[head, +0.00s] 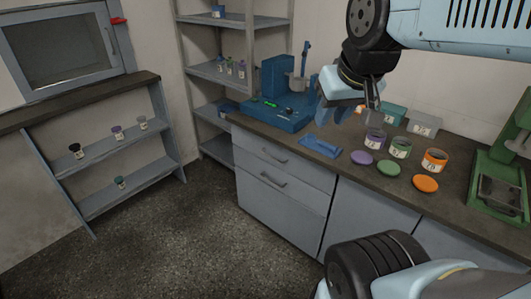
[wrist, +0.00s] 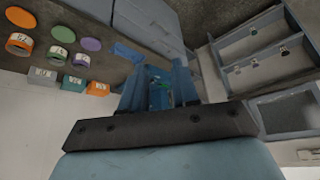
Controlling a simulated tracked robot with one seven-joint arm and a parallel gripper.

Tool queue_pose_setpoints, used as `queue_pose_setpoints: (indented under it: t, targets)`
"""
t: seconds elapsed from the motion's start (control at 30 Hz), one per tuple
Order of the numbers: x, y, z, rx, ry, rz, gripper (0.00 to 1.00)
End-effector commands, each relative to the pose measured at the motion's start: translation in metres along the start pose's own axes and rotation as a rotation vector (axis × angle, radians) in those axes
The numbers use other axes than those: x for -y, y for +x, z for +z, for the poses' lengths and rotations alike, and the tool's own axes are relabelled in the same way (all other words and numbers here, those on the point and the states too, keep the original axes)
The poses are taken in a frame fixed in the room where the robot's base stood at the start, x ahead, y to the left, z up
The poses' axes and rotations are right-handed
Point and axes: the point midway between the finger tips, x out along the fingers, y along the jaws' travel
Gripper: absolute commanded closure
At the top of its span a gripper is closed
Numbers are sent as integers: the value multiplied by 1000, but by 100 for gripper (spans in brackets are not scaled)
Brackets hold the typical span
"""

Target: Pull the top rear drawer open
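The top rear drawer (head: 258,147) is the upper drawer front at the far end of the grey-blue counter cabinet. It looks flush with the cabinet and has a bar handle (head: 274,158). A deeper drawer (head: 277,203) with its own handle (head: 272,181) is below it. My gripper (head: 333,112) hangs above the counter, up and to the right of the drawer handle and apart from it. In the wrist view my gripper (wrist: 158,72) shows two blue fingers spread apart with nothing held; drawer fronts (wrist: 150,28) appear beyond them.
On the dark countertop (head: 338,175) are a blue machine (head: 277,80), a blue flat tool (head: 321,146), jars with coloured lids including an orange jar (head: 434,161), and a green press (head: 500,170). Shelves (head: 235,70) stand behind. The floor (head: 190,235) before the drawers is clear.

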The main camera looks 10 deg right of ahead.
Motion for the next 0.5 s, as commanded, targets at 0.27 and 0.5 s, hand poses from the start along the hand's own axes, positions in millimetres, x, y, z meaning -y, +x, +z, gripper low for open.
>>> queue_pose_setpoints:
  t: [0.27, 0.5]
  targets:
    - [-11, 11, -13, 59, -88, 14, 70]
    - [-27, 46, -44, 207, -325, 52, 70]
